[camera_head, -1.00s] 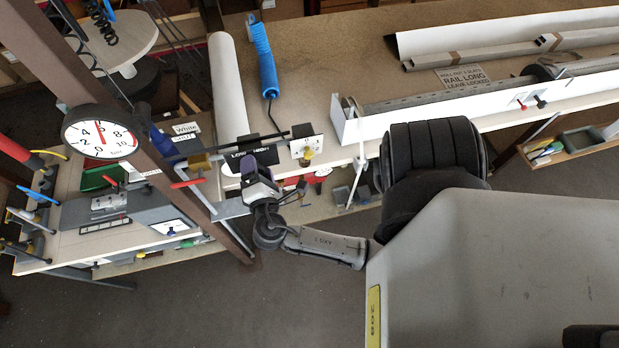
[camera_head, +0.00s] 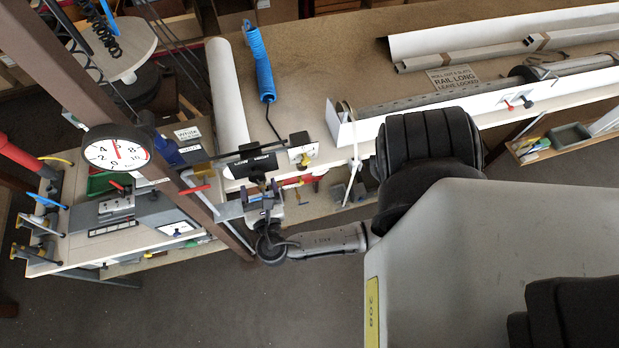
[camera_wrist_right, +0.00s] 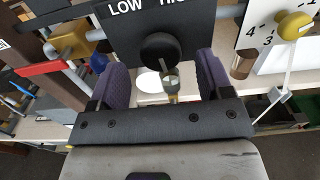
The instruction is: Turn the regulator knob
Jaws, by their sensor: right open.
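The regulator knob (camera_wrist_right: 160,50) is round and black, on a black panel (camera_wrist_right: 205,30) lettered LOW and HIGH in the right wrist view. The same panel (camera_head: 243,165) shows in the head view, with the knob small and hard to make out there. My right gripper (camera_wrist_right: 162,78) is open, its two purple-padded fingers on either side of the space just below the knob. I see gaps between the pads and the knob. In the head view my right gripper (camera_head: 264,192) is right in front of the panel. My left gripper is not in view.
A round pressure gauge (camera_head: 115,152) with a red needle is to the left. A red-handled valve (camera_wrist_right: 45,68) is left of the panel, and a white numbered plate with a yellow knob (camera_wrist_right: 292,25) is to its right. A blue coiled hose (camera_head: 262,65) lies behind.

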